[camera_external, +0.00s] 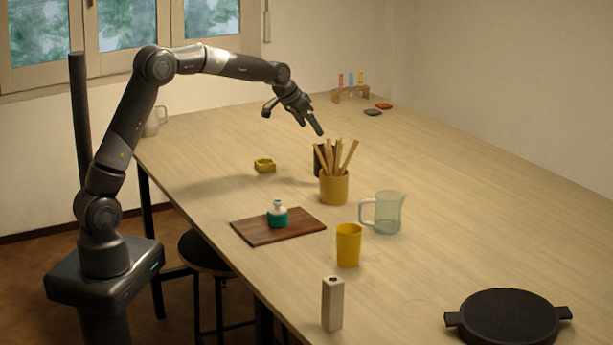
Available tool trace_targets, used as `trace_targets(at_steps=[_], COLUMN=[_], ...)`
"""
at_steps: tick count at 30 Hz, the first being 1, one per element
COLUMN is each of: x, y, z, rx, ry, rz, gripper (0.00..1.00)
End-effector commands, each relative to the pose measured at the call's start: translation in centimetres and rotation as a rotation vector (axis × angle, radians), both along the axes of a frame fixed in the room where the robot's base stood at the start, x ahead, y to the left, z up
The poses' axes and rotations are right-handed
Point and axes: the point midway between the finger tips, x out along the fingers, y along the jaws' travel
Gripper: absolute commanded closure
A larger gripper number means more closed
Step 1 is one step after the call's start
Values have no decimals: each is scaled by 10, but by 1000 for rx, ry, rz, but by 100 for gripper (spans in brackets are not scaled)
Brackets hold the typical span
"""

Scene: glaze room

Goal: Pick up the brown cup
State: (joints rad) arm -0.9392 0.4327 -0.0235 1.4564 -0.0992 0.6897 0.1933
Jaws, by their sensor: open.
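A dark brown object, which looks like the brown cup (317,168), stands on the table (480,200) just behind an ochre pot (334,189) of wooden sticks. The pot and sticks hide most of it, so its full shape cannot be told. My gripper (293,120) is open and empty, its fingers spread. It hangs in the air above the table, higher in the picture than the brown cup and a little to its left, apart from it.
Near the pot stand a clear jug (387,213) and a yellow cup (348,246). A teal-and-white bottle (277,214) sits on a dark wooden board (250,234). A small yellow dish (264,165) lies left. A grey block (332,303) and black lidded pan (508,318) stand in front.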

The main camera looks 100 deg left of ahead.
Motion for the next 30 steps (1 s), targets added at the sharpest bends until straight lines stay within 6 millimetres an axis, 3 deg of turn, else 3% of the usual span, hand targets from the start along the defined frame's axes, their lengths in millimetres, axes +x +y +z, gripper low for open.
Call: trace_targets(at_steps=[3,12,20,30], x=[0,16,23,39], y=[0,16,24,43], z=[-22,-59,-75,-110], rx=[-1,0,0,0], ry=[1,0,0,0], rz=[0,0,0,0], gripper=[13,13,13,13])
